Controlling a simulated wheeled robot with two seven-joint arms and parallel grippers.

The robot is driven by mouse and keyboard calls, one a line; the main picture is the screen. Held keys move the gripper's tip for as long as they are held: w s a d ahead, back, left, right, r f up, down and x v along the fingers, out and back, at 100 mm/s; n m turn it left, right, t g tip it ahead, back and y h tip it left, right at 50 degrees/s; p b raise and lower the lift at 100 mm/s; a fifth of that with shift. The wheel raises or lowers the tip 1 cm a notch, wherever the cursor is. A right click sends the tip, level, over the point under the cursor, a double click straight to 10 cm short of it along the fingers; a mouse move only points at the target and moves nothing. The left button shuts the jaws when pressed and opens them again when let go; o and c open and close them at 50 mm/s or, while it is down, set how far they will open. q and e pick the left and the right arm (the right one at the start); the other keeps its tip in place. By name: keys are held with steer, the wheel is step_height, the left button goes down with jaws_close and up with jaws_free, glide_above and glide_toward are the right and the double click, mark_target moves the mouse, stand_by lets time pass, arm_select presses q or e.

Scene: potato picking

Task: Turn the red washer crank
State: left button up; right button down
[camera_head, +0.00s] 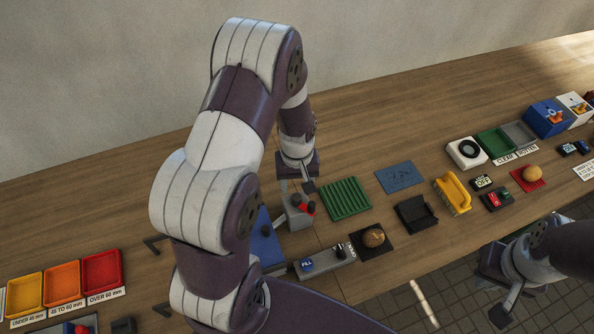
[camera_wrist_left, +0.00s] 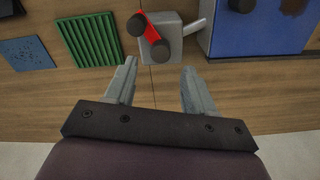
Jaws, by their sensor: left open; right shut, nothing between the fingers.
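The red washer crank (camera_head: 308,207) is on a small grey box (camera_head: 295,217) at the middle of the bench. In the left wrist view the red crank arm (camera_wrist_left: 149,29) slants between two dark round ends on the grey box (camera_wrist_left: 178,47). My left gripper (camera_wrist_left: 159,68) is open and empty, its fingertips pointing toward the box and apart from the crank. In the head view my left gripper (camera_head: 296,186) is just behind the crank, and my arm hides part of the area. My right gripper (camera_head: 507,306) is shut and empty at the lower right, away from the crank.
A blue container (camera_wrist_left: 260,30) stands beside the grey box. A green ribbed tray (camera_head: 346,199) and a blue mat (camera_head: 400,177) lie to the right. A potato (camera_head: 373,237) sits in front on a dark pad. Yellow, orange and red bins (camera_head: 102,271) are at the left.

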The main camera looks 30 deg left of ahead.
mark_target(297, 196)
arm_select(q)
step_height(297, 196, up, 8)
steer(key=b, duration=0.1)
steer(key=shift+f, duration=0.1)
